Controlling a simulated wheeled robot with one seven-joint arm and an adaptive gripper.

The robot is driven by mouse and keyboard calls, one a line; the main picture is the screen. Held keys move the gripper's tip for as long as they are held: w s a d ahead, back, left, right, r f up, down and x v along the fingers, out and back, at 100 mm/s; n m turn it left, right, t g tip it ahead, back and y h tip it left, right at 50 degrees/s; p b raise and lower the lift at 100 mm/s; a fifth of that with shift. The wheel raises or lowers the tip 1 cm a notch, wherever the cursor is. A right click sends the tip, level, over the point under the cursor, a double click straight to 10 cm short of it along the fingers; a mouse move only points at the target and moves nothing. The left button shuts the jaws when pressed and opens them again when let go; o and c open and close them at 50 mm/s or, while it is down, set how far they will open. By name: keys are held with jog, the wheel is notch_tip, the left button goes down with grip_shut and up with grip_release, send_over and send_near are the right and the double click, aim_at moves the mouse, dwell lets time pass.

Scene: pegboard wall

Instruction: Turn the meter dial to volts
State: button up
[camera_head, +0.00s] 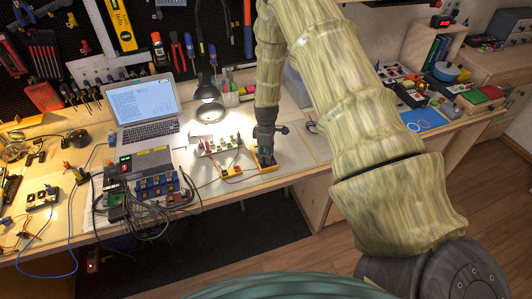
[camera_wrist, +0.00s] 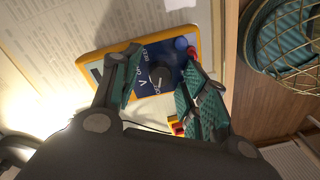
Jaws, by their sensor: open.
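The meter (camera_wrist: 97,72) has a yellow case and a blue face. It lies on the bench, and in the head view the meter (camera_head: 268,168) is partly hidden under my gripper (camera_head: 265,152). My gripper (camera_wrist: 162,62) is open, one teal-padded finger on each side of the dial. I cannot tell whether either finger touches it.
A small circuit board (camera_head: 218,145) and red leads lie left of the meter. A lamp (camera_head: 208,108) and a laptop (camera_head: 148,110) stand behind. A tangle of cables (camera_head: 125,208) is further left. The bench's front edge is close to the meter.

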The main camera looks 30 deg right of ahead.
grip_shut()
jog(key=shift+f+m, duration=0.1)
jog(key=shift+m, duration=0.2)
jog(key=m+b, duration=0.2)
jog(key=m, duration=0.1)
jog(key=shift+m, duration=0.3)
jog(key=shift+m+b, duration=0.85)
jog(key=shift+m, duration=1.35)
grip_release()
